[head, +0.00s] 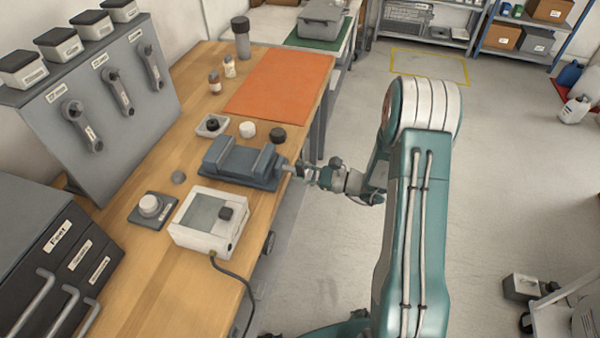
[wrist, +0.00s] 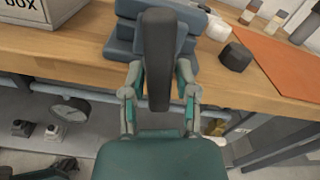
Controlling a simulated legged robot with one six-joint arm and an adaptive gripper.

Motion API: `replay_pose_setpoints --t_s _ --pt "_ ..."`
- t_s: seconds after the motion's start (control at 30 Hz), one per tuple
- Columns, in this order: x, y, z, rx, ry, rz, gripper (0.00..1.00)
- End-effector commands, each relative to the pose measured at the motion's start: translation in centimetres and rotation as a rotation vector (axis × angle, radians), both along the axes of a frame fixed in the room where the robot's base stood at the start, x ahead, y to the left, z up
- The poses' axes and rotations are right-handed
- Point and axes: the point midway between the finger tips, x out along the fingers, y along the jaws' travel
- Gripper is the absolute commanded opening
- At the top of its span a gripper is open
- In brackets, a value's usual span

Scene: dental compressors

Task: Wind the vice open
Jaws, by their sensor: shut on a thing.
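The blue-grey vice (head: 240,164) sits on the wooden bench near its right edge, with its jaws apart by a gap. Its screw end points right, towards my gripper (head: 303,172). In the wrist view the vice (wrist: 124,40) is behind a dark upright handle (wrist: 158,50). My gripper (wrist: 159,92) has one finger on each side of this handle and is shut on it. The fingers hide part of the handle, and the head view shows little of it.
A white box with a cable (head: 192,238) stands in front of the vice. An orange mat (head: 282,80) lies behind it on the bench (head: 145,270). A dark knob (head: 277,134) and a white one (head: 248,129) are close by.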

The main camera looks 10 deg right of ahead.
Motion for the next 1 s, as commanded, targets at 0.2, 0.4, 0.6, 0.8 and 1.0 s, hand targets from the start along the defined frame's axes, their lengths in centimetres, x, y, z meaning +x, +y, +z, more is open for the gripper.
replay_pose_setpoints --t_s 0.2,0.4,0.6,0.8,1.0 --pt "0.21 -0.13 0.08 -0.104 -0.180 -0.002 0.00" --pt "0.29 -0.18 0.19 -0.199 -0.345 -0.001 0.00" --pt "0.31 -0.20 0.34 -0.288 -0.500 0.001 0.00" --pt "0.31 -0.21 0.44 -0.363 -0.631 0.002 0.00" --pt "0.28 -0.20 0.52 -0.425 -0.740 0.004 0.00"
